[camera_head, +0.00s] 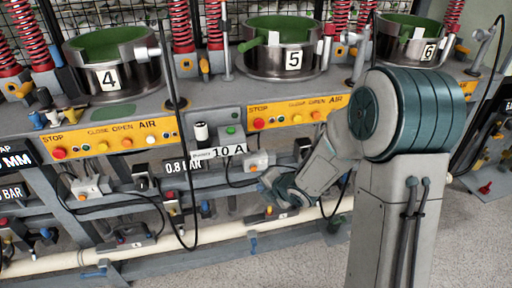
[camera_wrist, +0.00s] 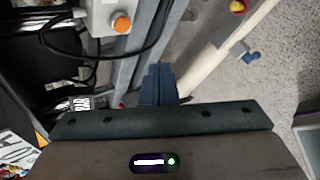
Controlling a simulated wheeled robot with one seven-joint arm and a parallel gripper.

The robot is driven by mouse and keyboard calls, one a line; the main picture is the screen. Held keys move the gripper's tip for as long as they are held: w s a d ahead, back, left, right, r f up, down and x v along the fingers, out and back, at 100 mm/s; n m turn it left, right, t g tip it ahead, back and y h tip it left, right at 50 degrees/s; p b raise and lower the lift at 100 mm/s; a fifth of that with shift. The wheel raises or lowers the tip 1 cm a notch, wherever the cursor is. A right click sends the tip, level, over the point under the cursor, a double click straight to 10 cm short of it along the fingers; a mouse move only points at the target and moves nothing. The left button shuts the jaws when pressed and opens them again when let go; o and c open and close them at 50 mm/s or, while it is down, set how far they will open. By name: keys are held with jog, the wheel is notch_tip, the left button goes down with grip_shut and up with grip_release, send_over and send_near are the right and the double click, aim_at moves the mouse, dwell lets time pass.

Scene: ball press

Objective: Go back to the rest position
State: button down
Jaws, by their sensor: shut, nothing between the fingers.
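My gripper (camera_wrist: 158,84) shows in the wrist view as dark blue fingers close together at the middle, shut with nothing visible between them. In the head view my arm stands at the right of centre and its forearm reaches down and left toward the press frame. The wrist end is low in front of the frame, below the yellow button panel (camera_head: 292,113) of station 5. The fingers themselves are hard to make out in the head view. No contact with the frame can be confirmed.
Press pots 4 (camera_head: 110,77), 5 (camera_head: 280,62) and 6 (camera_head: 408,50) stand along the bench. A cream pipe (camera_head: 215,236) runs low across the frame. Black cables (camera_head: 183,215) hang in front. A grey box with an orange button (camera_wrist: 121,23) is near the gripper. Floor (camera_head: 300,268) is open in front.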

jog(key=s+d+r+m+h+p, duration=0.3)
jog(key=s+d+r+m+p, duration=0.15)
jog(key=d+r+m, duration=0.45)
jog(key=s+d+r+m+h+p, duration=0.35)
jog(key=r+m+p, duration=0.2)
jog(key=r, duration=0.45)
jog(key=s+d+r+m+g+p, duration=0.2)
jog(key=s+r+m+g+p, duration=0.2)
jog(key=s+r+m, duration=0.8)
jog(key=s+m+p, duration=0.2)
jog(key=s, duration=0.1)
jog(key=shift+s+g, duration=0.15)
jog(key=shift+g, duration=0.25)
jog(key=shift+d, duration=0.15)
